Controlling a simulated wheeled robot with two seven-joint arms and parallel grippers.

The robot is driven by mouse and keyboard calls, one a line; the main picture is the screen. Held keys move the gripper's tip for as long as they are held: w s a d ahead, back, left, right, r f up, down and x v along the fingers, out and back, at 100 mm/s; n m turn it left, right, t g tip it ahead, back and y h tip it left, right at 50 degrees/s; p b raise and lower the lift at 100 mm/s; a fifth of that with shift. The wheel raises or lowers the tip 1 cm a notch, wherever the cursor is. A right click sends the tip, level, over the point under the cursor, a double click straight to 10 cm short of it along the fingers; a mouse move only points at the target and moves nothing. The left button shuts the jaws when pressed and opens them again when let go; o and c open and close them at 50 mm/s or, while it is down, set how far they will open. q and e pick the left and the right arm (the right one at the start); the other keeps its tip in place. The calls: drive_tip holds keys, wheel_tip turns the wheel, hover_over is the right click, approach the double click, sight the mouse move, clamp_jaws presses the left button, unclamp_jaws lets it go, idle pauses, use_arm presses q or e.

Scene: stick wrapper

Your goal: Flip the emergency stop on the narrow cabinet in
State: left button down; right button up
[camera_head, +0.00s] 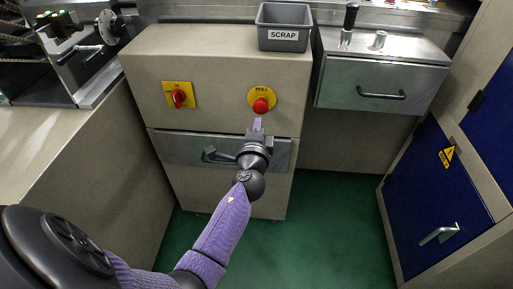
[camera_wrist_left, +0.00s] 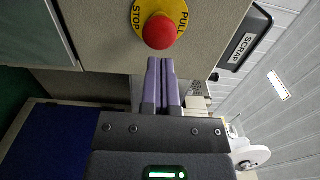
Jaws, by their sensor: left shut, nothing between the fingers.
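The emergency stop is a red mushroom button (camera_head: 260,106) on a round yellow plate (camera_head: 262,92) on the front of the beige narrow cabinet (camera_head: 215,60). My left gripper (camera_head: 257,124) is shut and empty, with its fingertips just below the button in the head view. In the left wrist view the red button (camera_wrist_left: 160,32) is right ahead of the closed fingertips (camera_wrist_left: 160,62). The plate there reads STOP and PULL. I cannot tell whether the fingertips touch the button. My right gripper is not in view.
A red rotary switch on a yellow plate (camera_head: 179,95) sits left of the button. A grey SCRAP bin (camera_head: 285,27) stands on top. A drawer with a dark handle (camera_head: 180,148) is below. A steel drawer (camera_head: 375,85) and blue doors (camera_head: 432,185) are to the right.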

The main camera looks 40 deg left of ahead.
use_arm(q)
drive_tip(key=v, duration=0.9)
drive_tip(key=shift+s+d, duration=0.2)
drive_tip(key=shift+s, duration=0.1)
drive_tip(key=shift+f, duration=0.1)
